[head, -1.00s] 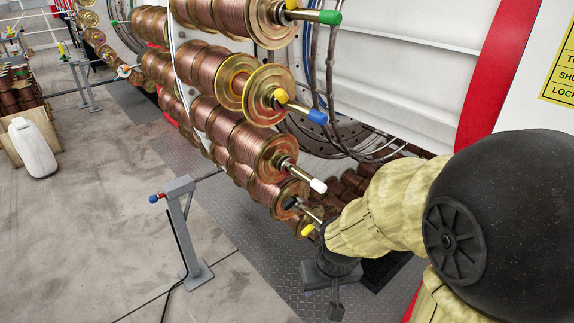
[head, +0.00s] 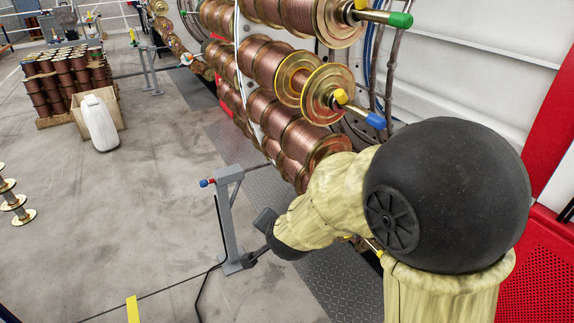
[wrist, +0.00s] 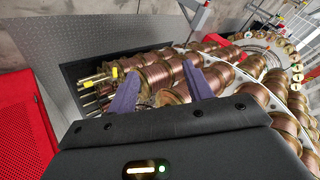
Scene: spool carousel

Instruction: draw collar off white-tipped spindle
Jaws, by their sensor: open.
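The white-tipped spindle cannot be made out in the head view, where my arm covers the lower spool ends. The wrist view shows several bare spindle ends left of the spools, with yellow collars (wrist: 115,72) on some. I cannot tell which of these is white-tipped. My gripper (wrist: 162,70) shows two purple fingers standing apart, with nothing visibly held. They lie over the copper spools in the wrist view, right of the spindle ends. In the head view my arm's dark end is beside the lower spools, near the grey post.
A blue-tipped spindle (head: 376,120) and a green-tipped spindle (head: 400,19) stick out above my arm. A grey post (head: 228,220) stands close to my arm's end. A white jug (head: 99,122) and a spool crate (head: 68,86) stand back left. Floor between is clear.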

